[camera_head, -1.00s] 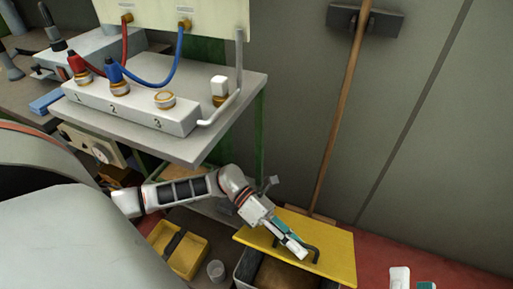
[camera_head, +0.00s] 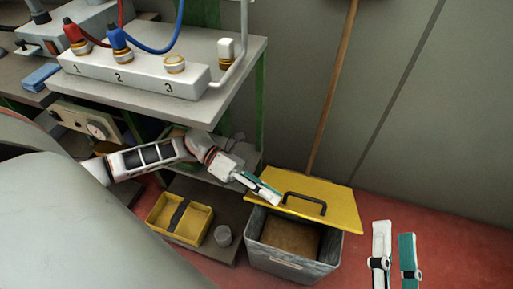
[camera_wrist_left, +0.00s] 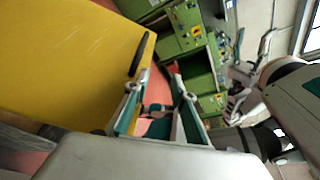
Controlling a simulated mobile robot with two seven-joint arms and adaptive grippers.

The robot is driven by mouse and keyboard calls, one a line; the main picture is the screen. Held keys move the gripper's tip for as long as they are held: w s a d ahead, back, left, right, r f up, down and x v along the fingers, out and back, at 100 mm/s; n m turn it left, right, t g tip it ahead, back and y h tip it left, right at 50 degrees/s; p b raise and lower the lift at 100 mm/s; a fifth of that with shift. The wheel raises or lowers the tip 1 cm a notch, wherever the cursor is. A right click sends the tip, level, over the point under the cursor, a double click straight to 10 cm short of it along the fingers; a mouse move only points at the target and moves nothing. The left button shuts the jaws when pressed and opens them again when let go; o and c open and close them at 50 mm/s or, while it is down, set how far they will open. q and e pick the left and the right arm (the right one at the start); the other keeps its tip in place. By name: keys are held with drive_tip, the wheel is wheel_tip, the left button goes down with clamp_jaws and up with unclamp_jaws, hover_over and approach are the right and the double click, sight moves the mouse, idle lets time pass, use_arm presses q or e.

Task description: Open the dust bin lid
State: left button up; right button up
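The dust bin (camera_head: 292,267) is a grey box on the red floor in the head view, its brown inside showing. Its yellow lid (camera_head: 335,205) is raised at the back, tilted, with a black handle (camera_head: 303,201) on top. My left gripper (camera_head: 264,190) is at the lid's left edge, apart from the handle. In the left wrist view, my left gripper (camera_wrist_left: 160,76) has its fingers apart with nothing between them; the lid (camera_wrist_left: 65,60) and handle (camera_wrist_left: 139,54) lie to its left. My right gripper (camera_head: 394,230) is open and empty, right of the bin.
A broom handle (camera_head: 332,85) leans on the wall behind the lid. A bench (camera_head: 205,110) with a numbered socket block (camera_head: 135,72) stands at the left. A yellow tray (camera_head: 180,217) and a grey cup (camera_head: 222,236) are left of the bin. Red floor is clear at the right.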

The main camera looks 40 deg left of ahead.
use_arm(q)
drive_tip(key=d+r+n+t, duration=0.1)
drive_tip(key=d+r+n, duration=0.1)
drive_tip(key=w+d+r+n+t+h+p, duration=0.1)
drive_tip(key=d+r+n+t, duration=0.1)
drive_tip(key=shift+w, duration=0.15)
drive_tip(key=s+a+n+t+y+p, duration=0.1)
drive_tip(key=n+t+y+p, duration=0.1)
drive_tip(key=n, duration=0.6)
drive_tip(key=a+n+t+y+p, duration=0.1)
drive_tip(key=n+t+y+p, duration=0.1)
drive_tip(key=n+t+y, duration=0.3)
drive_tip(key=s+a+f+n+t+y+p, duration=0.1)
drive_tip(key=n+t+y+p, duration=0.1)
drive_tip(key=n, duration=1)
drive_tip(key=shift+s+a+t+y, duration=0.1)
drive_tip(key=shift+s+t+y, duration=0.2)
drive_tip(key=shift+t+y, duration=0.6)
drive_tip(key=shift+s+a+f+n, duration=0.2)
drive_tip(key=shift+s+f+n, duration=0.2)
drive_tip(key=shift+n, duration=0.3)
use_arm(e)
wheel_tip(320, 180, up, 16)
drive_tip(key=n+t+y, duration=0.1)
drive_tip(key=t, duration=0.1)
drive_tip(key=shift+s+d+f, duration=0.15)
drive_tip(key=shift+s+f, duration=0.05)
